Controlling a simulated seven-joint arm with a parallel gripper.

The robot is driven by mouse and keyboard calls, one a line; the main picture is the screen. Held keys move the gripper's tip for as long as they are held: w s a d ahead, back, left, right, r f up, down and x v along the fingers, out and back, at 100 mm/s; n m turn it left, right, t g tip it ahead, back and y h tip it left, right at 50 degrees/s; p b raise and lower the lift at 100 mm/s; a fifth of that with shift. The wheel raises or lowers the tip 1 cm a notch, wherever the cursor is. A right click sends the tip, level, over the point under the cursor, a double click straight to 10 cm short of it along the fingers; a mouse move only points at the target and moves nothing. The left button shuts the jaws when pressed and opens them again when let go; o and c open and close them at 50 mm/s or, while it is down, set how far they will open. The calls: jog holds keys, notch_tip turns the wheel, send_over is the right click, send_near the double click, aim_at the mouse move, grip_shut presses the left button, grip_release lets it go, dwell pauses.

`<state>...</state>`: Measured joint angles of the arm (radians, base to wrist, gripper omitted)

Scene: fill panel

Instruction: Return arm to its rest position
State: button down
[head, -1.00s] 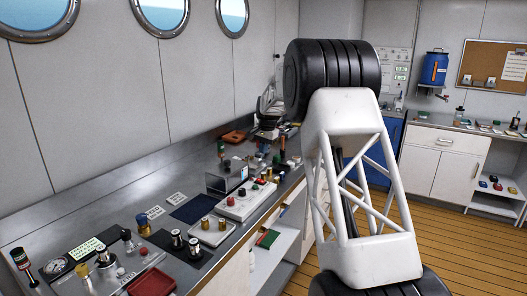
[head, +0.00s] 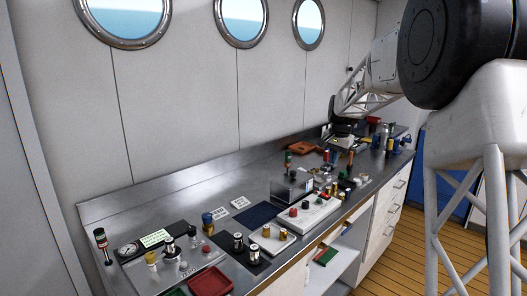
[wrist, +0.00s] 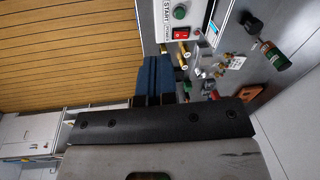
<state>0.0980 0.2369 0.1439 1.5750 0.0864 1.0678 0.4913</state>
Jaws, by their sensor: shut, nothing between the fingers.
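My gripper (wrist: 157,72) shows in the wrist view as two dark blue fingers side by side with no object between them. It is shut and points over the edge between the wooden floor and the counter. In the head view my arm reaches over the far part of the counter, and its fingers are too small to make out. A white control box (wrist: 178,38) with a START label, a green button and a red switch lies ahead of the fingers in the wrist view.
The steel counter (head: 150,207) runs along the wall under round windows. On it are a white button box (head: 308,214), a dark blue mat (head: 257,213), a red tray (head: 210,282) and an orange tray (head: 303,147). Wooden floor (head: 400,255) is clear beside the white cabinets.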

jog(key=s+a+r+n, duration=0.2)
jog(key=s, duration=1.2)
jog(key=s+a+r+n, duration=0.1)
jog(key=s+a+r, duration=0.2)
jog(key=s, duration=1.2)
jog(key=s+a+f+n, duration=0.1)
jog(key=s+f, duration=0.3)
jog(key=s, duration=1)
jog(key=s+f+n+t+h, duration=0.1)
jog(key=s+f+n, duration=0.2)
jog(key=s, duration=1.1)
notch_tip(320, 180, down, 2)
jog(key=shift+a+f, duration=0.2)
jog(key=shift+a, duration=0.2)
